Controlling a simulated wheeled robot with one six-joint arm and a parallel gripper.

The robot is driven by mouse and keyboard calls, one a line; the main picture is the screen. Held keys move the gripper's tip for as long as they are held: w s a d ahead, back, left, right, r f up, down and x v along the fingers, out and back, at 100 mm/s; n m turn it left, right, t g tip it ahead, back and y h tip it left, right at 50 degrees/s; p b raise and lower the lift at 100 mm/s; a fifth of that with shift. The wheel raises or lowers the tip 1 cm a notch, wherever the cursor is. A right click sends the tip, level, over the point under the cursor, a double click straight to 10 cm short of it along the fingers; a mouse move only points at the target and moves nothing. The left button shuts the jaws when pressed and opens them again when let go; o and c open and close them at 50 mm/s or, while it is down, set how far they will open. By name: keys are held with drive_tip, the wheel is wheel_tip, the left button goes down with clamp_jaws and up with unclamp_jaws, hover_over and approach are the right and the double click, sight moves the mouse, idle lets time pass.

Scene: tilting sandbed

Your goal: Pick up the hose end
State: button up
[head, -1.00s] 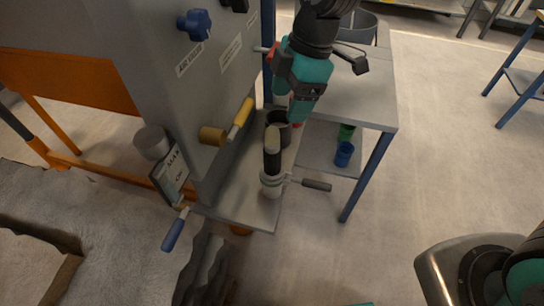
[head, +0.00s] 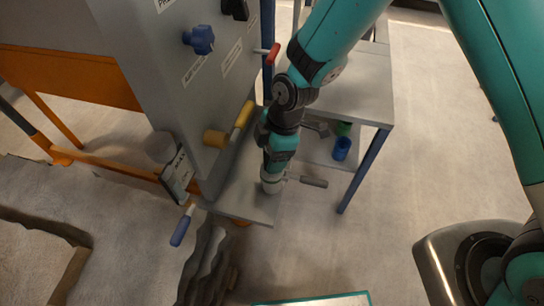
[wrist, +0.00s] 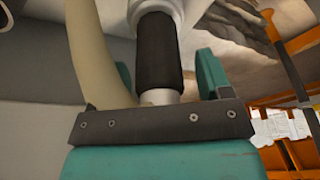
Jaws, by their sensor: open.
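The hose end, a black sleeve (wrist: 158,55) with a pale metal collar, stands between the two teal fingers of my gripper (wrist: 168,75) in the wrist view. The fingers are open, one at each side, with a gap showing at the right. A beige hose (wrist: 88,50) curves past on the left. In the head view my gripper (head: 272,170) points down over the white valve fitting (head: 271,186) on the grey shelf and hides most of the hose end.
A dark-handled lever (head: 308,181) sticks out right of the fitting. The grey cabinet with a yellow handle (head: 244,114), a blue knob (head: 203,39) and a blue-gripped lever (head: 182,228) is close on the left. A side table (head: 355,95) with a blue cup (head: 342,148) stands behind.

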drive_tip(key=shift+f, duration=0.15)
drive_tip(key=shift+c, duration=0.3)
drive_tip(key=c, duration=1.1)
drive_tip(key=shift+c, duration=0.2)
drive_tip(key=shift+r, duration=0.2)
